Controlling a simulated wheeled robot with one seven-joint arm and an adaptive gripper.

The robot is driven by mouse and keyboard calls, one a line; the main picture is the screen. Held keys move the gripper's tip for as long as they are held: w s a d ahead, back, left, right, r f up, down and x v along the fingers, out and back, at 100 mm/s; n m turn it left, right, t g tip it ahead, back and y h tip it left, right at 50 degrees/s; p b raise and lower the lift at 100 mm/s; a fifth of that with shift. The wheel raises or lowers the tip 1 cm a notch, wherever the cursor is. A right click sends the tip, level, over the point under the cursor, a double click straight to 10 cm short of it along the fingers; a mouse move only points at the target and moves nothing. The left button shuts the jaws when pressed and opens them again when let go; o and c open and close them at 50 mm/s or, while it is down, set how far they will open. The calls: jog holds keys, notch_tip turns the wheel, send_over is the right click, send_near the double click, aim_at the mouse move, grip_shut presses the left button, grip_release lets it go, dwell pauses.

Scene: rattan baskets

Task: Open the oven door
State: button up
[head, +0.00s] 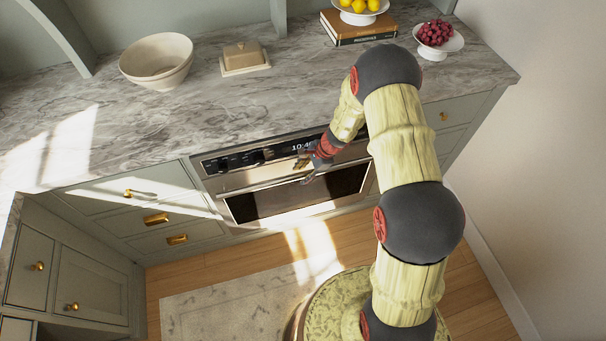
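The oven (232,162) is built in under the marble counter, with a dark control panel and a lit clock on top. Its door (290,198) has a dark window and a long metal handle bar (250,188) across its upper part. The door looks shut. My arm reaches down from the right, and my gripper (306,173) is at the front of the oven, close to the middle of the handle. The fingers are small and dark here. I cannot tell whether they touch or surround the bar.
The counter (225,110) holds a cream bowl (157,60), a butter dish (244,58), books (357,27) and stands of lemons (359,6) and red fruit (436,34). Drawers (150,205) flank the oven on the left.

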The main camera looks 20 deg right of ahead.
jog(key=shift+c, duration=1.2)
grip_shut()
